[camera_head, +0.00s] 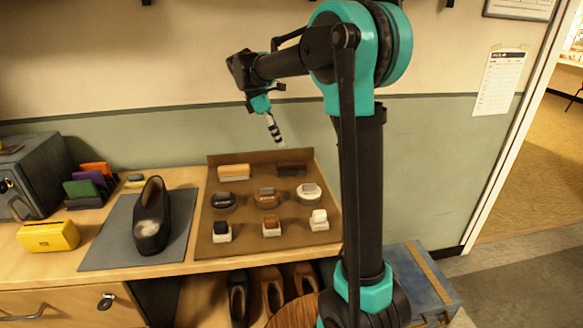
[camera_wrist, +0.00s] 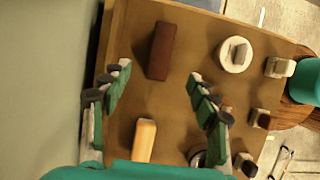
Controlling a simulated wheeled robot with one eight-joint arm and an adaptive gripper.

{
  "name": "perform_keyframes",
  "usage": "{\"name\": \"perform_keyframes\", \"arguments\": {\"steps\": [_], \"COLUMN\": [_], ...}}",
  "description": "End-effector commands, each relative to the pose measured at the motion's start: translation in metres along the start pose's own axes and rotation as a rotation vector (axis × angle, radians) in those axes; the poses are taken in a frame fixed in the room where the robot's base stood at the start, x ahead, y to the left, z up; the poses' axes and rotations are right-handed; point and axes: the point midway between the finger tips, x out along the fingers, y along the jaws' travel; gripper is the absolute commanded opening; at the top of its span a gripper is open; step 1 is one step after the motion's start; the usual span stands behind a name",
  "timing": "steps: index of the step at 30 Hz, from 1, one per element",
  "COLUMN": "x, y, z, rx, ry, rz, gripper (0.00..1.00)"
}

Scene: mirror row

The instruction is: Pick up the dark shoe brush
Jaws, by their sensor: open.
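The dark shoe brush (camera_head: 291,168) is a dark reddish-brown block at the back right of the brown board (camera_head: 208,240). In the wrist view the dark shoe brush (camera_wrist: 161,50) lies ahead of the fingertips, roughly between their lines. My gripper (camera_head: 276,138) hangs above the back of the board, clear of the brush. In the wrist view my gripper (camera_wrist: 159,74) has its two green fingers wide apart with nothing between them.
A light tan brush (camera_head: 234,172) lies left of the dark one. Several round tins and small block-like items fill the board's front rows. A black shoe (camera_head: 151,222) stands on a grey mat (camera_head: 113,225). The wall is close behind the board.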

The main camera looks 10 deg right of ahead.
Motion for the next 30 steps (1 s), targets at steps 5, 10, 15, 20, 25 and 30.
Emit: {"name": "perform_keyframes", "arguments": {"steps": [5, 10, 15, 20, 25, 30], "x": [0.036, 0.06, 0.069, 0.087, 0.111, 0.12], "y": [0.0, 0.0, 0.0, 0.0, -0.001, -0.001], "z": [0.0, 0.0, 0.0, 0.001, 0.002, 0.001], "rx": [0.001, 0.002, 0.001, 0.001, 0.002, 0.0], "ry": [0.0, 0.0, 0.0, 0.001, 0.001, 0.001], "rz": [-0.001, -0.001, 0.0, 0.0, 0.0, 0.0], "gripper": [0.6, 0.6, 0.6, 0.6, 0.6, 0.6]}}
